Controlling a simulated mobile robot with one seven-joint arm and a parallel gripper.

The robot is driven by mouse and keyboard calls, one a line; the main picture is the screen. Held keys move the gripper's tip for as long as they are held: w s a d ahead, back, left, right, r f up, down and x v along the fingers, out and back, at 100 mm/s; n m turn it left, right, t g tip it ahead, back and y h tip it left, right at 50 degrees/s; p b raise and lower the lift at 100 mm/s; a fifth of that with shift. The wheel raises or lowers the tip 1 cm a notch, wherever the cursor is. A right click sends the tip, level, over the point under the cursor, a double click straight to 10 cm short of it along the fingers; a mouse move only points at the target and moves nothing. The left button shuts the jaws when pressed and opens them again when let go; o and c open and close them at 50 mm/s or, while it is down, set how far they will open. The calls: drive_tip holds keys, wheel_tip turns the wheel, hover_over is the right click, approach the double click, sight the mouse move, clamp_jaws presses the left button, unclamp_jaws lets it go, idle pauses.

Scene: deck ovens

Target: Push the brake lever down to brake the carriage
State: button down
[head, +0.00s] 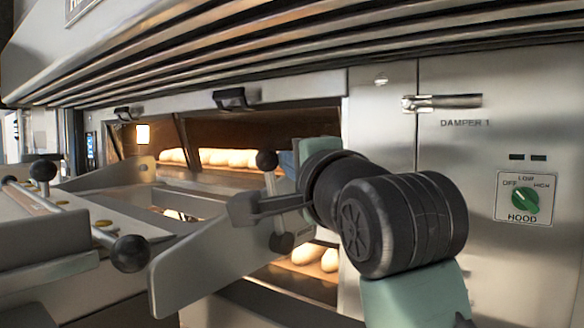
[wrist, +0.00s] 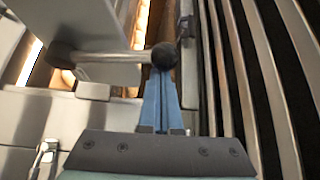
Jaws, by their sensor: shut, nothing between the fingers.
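The brake lever (head: 271,183) stands nearly upright on the side of the carriage (head: 205,258) in the head view, with a round black knob (head: 267,160) on top and a dark hub (head: 281,242) below. In the wrist view its metal rod (wrist: 115,57) runs sideways to the black knob (wrist: 163,55). My gripper (wrist: 161,78) is shut and empty, its blue fingers together, their tips right at the knob. Whether they touch it I cannot tell. In the head view a bit of blue finger (head: 288,160) shows just right of the knob; my wrist hides the rest.
The oven deck (head: 225,158) with pale loaves lies open behind the lever. A ribbed hood (head: 300,50) hangs low overhead. Another black-knobbed bar (head: 130,253) sticks out at the carriage's left. A steel panel (head: 500,110) with a green hood dial (head: 524,201) stands at right.

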drive_tip(key=shift+s+a+f+n+t+y+b, duration=0.55)
drive_tip(key=shift+s+a+f+n+b, duration=0.55)
drive_tip(key=shift+b, duration=1.15)
drive_tip(key=shift+s+a+f+n+t+y+b, duration=0.3)
drive_tip(key=shift+s+a+f+n+y+b, duration=0.45)
drive_tip(key=shift+s+f+n+b, duration=1.05)
drive_tip(key=shift+s+a+f+n+t+y+b, duration=0.55)
drive_tip(key=shift+s+a+f+b, duration=0.4)
drive_tip(key=shift+b, duration=1.75)
drive_tip(key=shift+w, duration=0.1)
